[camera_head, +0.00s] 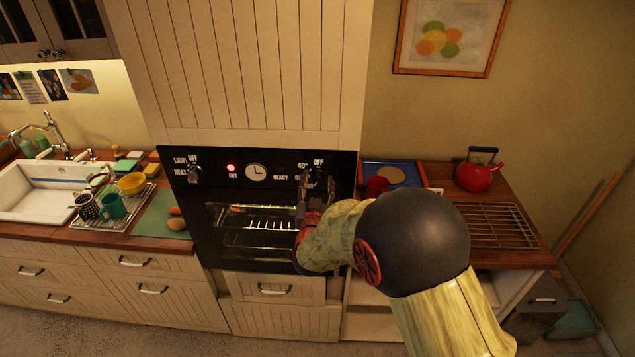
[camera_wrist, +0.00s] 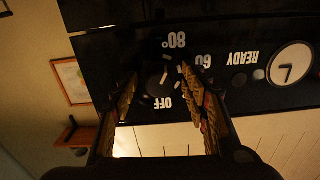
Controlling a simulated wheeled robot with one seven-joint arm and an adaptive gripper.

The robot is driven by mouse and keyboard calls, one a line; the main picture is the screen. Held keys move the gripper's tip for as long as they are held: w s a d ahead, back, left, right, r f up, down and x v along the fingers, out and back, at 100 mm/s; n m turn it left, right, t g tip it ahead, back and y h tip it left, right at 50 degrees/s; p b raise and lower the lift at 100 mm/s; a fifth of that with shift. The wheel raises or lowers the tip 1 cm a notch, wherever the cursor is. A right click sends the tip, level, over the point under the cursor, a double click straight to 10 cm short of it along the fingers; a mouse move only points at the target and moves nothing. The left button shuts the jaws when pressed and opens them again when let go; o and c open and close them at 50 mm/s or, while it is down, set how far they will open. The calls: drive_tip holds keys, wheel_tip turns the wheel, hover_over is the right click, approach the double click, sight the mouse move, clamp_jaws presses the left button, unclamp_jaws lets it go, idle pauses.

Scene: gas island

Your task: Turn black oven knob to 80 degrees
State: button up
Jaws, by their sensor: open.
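The black oven (camera_head: 262,200) is set in a cream panelled cabinet. Its black knob (camera_wrist: 158,78) is on the dark panel, with OFF, 60 and 80° marked around it. The wrist view is upside down. In the head view the right-hand knob (camera_head: 317,176) is partly hidden by my gripper (camera_head: 304,188). In the wrist view my gripper (camera_wrist: 160,92) is open, with one finger on each side of the knob. I cannot tell whether the fingers touch it. The knob's pointer is too dark to read surely.
A second knob (camera_head: 194,173), a lit red lamp (camera_head: 231,168) and a clock (camera_head: 256,172) are on the same panel. A red kettle (camera_head: 478,171) stands on the right counter, beside a wire rack (camera_head: 500,225). A sink (camera_head: 45,190) and dish rack are at left.

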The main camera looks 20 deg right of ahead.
drive_tip(key=c, duration=1.1)
